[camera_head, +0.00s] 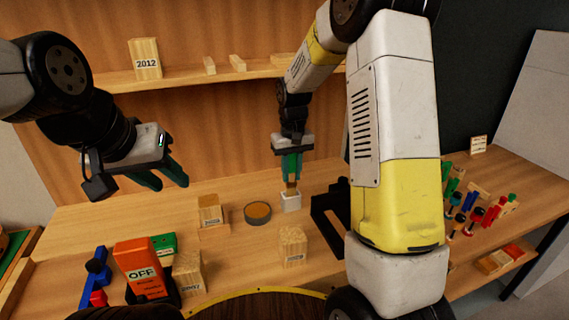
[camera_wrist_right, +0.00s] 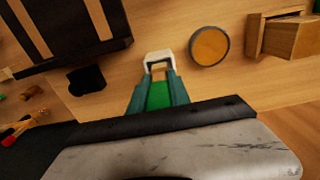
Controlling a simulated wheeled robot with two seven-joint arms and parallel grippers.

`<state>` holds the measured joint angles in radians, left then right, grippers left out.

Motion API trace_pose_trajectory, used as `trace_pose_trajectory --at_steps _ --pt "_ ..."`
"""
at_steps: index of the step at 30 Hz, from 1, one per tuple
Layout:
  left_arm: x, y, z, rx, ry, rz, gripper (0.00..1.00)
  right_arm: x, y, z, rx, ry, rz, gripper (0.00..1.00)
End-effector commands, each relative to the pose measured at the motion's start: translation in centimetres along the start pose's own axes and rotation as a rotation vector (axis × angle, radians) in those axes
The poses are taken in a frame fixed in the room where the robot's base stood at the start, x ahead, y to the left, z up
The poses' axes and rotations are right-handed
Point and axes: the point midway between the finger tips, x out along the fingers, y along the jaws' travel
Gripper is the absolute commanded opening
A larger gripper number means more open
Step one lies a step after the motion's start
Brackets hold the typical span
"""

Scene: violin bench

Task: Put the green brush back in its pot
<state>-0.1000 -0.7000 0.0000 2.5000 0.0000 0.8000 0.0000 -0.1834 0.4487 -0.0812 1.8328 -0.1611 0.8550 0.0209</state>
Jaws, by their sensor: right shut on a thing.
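My right gripper (camera_head: 291,168) points down over the small white pot (camera_head: 291,203) at the back of the bench. It is shut on the green brush (camera_wrist_right: 158,95), whose green part shows between the fingers in the right wrist view. The brush's tan lower end (camera_head: 291,188) reaches down to the mouth of the white pot, which also shows in the wrist view (camera_wrist_right: 158,57). I cannot tell how deep the tip is in the pot. The brush looks about upright. My left gripper (camera_head: 161,176) is open and empty, raised above the left of the bench.
A round tin (camera_head: 257,213) stands just left of the pot, and a black stand (camera_head: 325,218) is close on its right. Wooden blocks (camera_head: 210,212) (camera_head: 292,245) stand nearby. An orange OFF box (camera_head: 140,268) is front left. Several coloured tools (camera_head: 470,212) stand far right.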

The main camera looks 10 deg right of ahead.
Motion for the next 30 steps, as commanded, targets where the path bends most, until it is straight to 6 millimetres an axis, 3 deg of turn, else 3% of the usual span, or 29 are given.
trace_pose_trajectory --at_steps 30 --pt "0.0 0.0 0.0 0.000 0.000 0.000 0.36 3.1 0.0 0.1 0.000 0.000 0.000 0.00"
